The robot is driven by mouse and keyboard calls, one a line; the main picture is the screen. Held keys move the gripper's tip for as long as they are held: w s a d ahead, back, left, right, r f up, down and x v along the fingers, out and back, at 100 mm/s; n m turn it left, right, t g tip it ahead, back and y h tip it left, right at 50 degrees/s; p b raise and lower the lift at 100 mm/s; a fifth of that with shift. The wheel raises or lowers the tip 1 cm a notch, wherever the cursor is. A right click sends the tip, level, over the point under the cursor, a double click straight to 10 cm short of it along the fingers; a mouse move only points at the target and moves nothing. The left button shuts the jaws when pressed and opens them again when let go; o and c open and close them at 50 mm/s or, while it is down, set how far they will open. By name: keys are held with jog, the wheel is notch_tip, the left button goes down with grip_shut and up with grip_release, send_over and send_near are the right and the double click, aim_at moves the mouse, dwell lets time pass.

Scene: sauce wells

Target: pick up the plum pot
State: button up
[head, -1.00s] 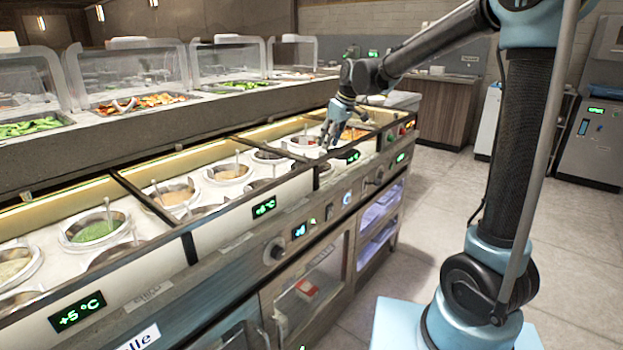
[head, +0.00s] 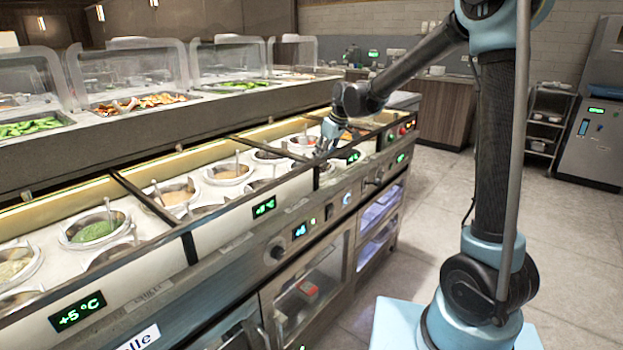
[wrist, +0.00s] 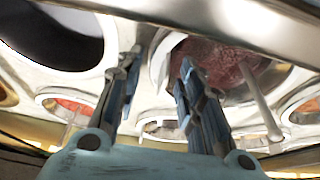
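The plum-coloured sauce pot (wrist: 222,58) is in the upper middle of the wrist view, with a pale rim and a spoon handle leaning out of it. A metal bar crosses above it and hides part of it. My gripper (wrist: 158,62) is open, its two fingers apart with nothing clearly held. The right finger overlaps the plum sauce and the pot's left rim shows between the fingers; I cannot tell whether they touch. In the head view my gripper (head: 325,150) is low over the far section of the counter wells, and I cannot pick out the plum pot there.
A dark pot (wrist: 60,35) lies left of the fingers and an orange-red pot (wrist: 72,106) lies beyond. The counter's front rail (head: 225,220) borders the wells.

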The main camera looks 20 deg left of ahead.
grip_shut()
notch_tip(320, 180, up, 18)
dwell(0.8)
jog(key=shift+w+r, duration=0.1)
jog(key=shift+r, duration=0.05)
jog(key=shift+w+d+r+g, duration=0.2)
jog(key=shift+w+r+g, duration=0.45)
jog(key=shift+r, duration=0.25)
dwell(0.3)
